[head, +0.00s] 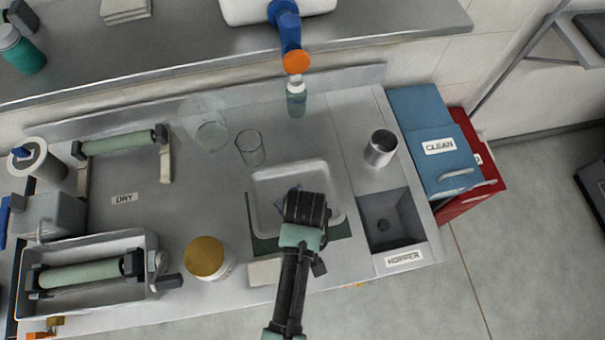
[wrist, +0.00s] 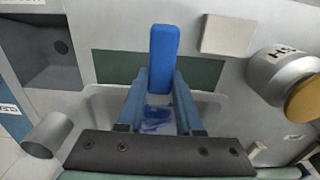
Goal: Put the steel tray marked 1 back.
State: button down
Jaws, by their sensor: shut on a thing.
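My gripper (head: 305,212) is above a pale shallow tray (head: 263,178) in the head view and hides part of it. In the wrist view the fingers close on an upright blue bar (wrist: 164,50); the tray (wrist: 100,106) lies behind them with a blue smear on its floor. A dark green mat (head: 335,232) shows under the tray's near side. A deeper metal tray (head: 150,247) stands at the left with a green roller (head: 80,273) in it. I can read no number 1 on either tray.
A gold-lidded jar (head: 205,258) and a pale block (head: 265,272) are near the front. A glass beaker (head: 251,148) and green bottle (head: 296,100) stand behind. A steel cup (head: 381,147) and the hopper (head: 390,220) are right. Bare counter carries a DRY label (head: 124,198).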

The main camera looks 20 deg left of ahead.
jog(key=shift+f, duration=2.75)
jog(key=shift+f, duration=0.2)
jog(key=c, duration=0.6)
grip_release()
jog(key=shift+r, duration=0.1)
